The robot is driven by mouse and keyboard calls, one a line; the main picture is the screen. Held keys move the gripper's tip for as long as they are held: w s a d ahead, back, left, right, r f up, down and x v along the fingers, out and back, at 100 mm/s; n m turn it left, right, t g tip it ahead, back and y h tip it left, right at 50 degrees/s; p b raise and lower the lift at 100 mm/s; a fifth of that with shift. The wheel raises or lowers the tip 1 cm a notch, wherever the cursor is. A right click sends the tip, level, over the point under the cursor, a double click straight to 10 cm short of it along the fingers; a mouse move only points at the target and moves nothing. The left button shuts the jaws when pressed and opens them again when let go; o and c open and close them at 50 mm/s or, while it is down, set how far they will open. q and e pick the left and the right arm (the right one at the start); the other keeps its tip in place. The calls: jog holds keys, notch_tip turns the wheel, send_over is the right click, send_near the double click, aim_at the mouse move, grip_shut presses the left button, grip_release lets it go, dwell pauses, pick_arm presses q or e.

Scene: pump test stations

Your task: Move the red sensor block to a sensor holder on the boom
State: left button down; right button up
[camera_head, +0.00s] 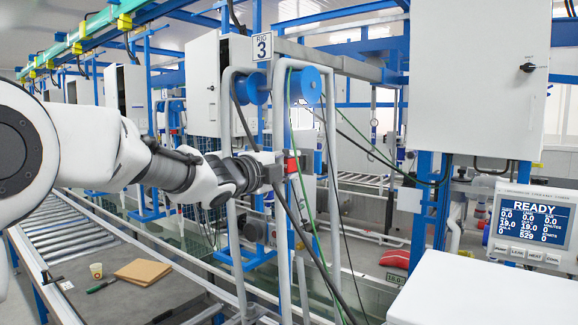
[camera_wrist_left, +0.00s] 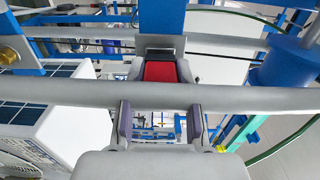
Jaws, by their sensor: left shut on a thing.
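The red sensor block (camera_head: 291,166) is small and shows at the tip of my left gripper (camera_head: 283,168), among the grey tubes of the boom in the head view. In the left wrist view the red block (camera_wrist_left: 160,71) sits between the fingertips of my left gripper (camera_wrist_left: 160,75), which is shut on it. A grey boom tube (camera_wrist_left: 240,97) crosses the wrist view in front of the fingers and hides part of them. A blue upright (camera_wrist_left: 161,18) with a dark part stands just beyond the block. I cannot tell whether the block touches it. My right gripper is not in view.
Blue reels (camera_head: 305,85), a dark cable and green hoses hang close around the gripper. A white cabinet (camera_head: 470,75) and a READY display (camera_head: 533,222) stand to the right. A roller conveyor (camera_head: 55,230) and a bench with a brown board (camera_head: 143,271) lie lower left.

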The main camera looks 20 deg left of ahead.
pick_arm(q)
jog(key=shift+w+d, duration=0.15)
jog(key=shift+w, duration=0.3)
jog(key=c, duration=0.7)
grip_release()
jog(key=shift+c, duration=0.2)
